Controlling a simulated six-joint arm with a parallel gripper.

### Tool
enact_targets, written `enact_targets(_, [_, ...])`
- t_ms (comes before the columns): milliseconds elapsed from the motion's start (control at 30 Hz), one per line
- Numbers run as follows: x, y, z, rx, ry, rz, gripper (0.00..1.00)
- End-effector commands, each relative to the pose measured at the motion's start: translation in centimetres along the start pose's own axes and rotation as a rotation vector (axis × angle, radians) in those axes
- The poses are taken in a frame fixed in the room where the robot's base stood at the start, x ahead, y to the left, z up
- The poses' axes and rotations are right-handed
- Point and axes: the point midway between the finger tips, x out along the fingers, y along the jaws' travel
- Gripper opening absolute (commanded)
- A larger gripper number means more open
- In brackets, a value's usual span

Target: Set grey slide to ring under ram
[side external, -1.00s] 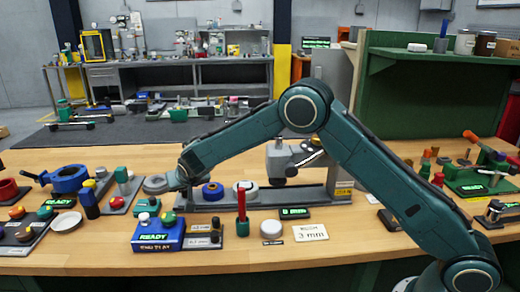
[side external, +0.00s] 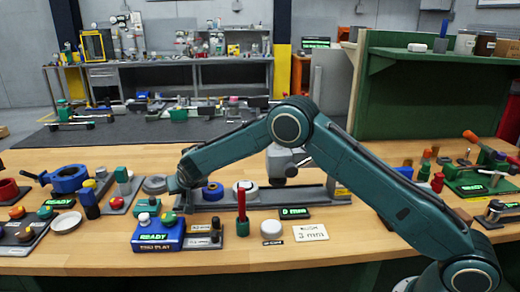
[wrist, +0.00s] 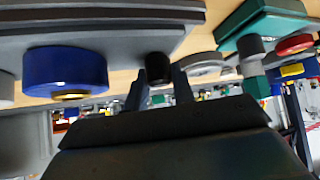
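The grey slide (side external: 226,205) is a long low rail on the bench. A blue ring (side external: 212,191) and a pale grey ring (side external: 246,189) sit on it. The ram (side external: 291,168) has a dark lower end and stands to the right of both rings. My gripper (wrist: 159,82) is at the slide's left end, mostly hidden by my arm in the side view. In the wrist view its fingers flank a black knob (wrist: 158,67) at the slide's end. I cannot tell whether they press on it. The blue ring also shows in the wrist view (wrist: 65,68).
A blue READY box (side external: 158,236), a red upright handle (side external: 242,206) and a small display (side external: 295,212) stand in front of the slide. A blue clamp-like part (side external: 70,179) is farther left. Bare bench lies in front, around the 3 mm card (side external: 310,233).

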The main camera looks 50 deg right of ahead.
Motion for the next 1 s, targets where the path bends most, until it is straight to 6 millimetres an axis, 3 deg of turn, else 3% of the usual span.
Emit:
enact_targets(367, [-0.2, 0.7, 0.1, 0.000, 0.000, 0.001, 0.00])
enact_targets(1000, [-2.1, 7.8, 2.0, 0.004, 0.001, 0.008, 0.00])
